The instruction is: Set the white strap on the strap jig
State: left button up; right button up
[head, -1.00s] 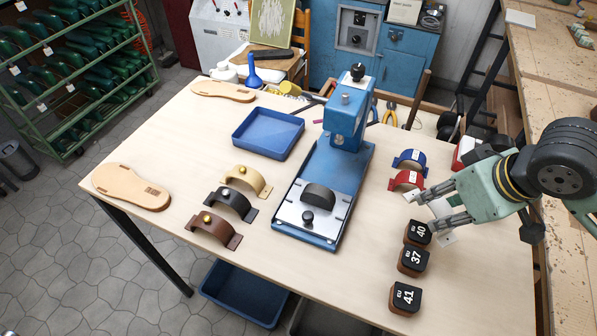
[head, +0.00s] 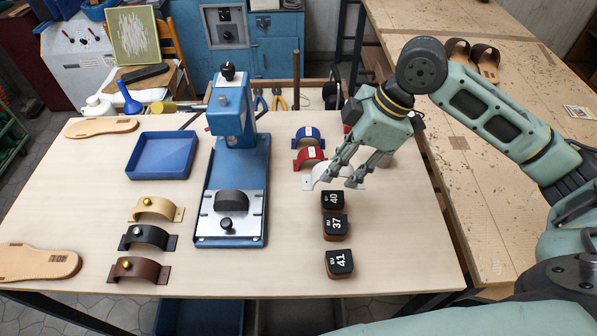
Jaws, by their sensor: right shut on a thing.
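The white strap (head: 322,174) is on the right part of the table, behind the size blocks and in front of the red strap. My right gripper (head: 345,178) points down at it and is shut on it; the fingers partly hide it. I cannot tell whether the strap touches the table. The strap jig seems to be the black rounded form (head: 232,202) on the metal plate (head: 212,228) at the front of the blue press (head: 231,160). It has a black knob in front and carries no strap. My left gripper is not in view.
Red (head: 310,156) and blue (head: 308,135) straps lie behind the white one. Several size blocks (head: 337,226) stand in front. Left of the press are a blue tray (head: 161,157) and tan (head: 154,207), black (head: 147,236) and brown (head: 139,268) straps. Bare table lies between press and blocks.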

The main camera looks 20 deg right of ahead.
jog(key=w+a+f+p, duration=0.1)
jog(key=w+f, duration=0.1)
jog(key=w+a+f+p, duration=0.1)
jog(key=a+f, duration=0.1)
jog(key=f, duration=0.1)
jog(key=w+a+f+p, duration=0.1)
jog(key=w+a+f, duration=0.1)
jog(key=f, duration=0.1)
jog(key=shift+w+a+f, duration=0.1)
jog(key=shift+w+a, duration=0.05)
jog(key=shift+w, duration=0.2)
jog(key=shift+f, duration=0.25)
jog(key=o, duration=0.9)
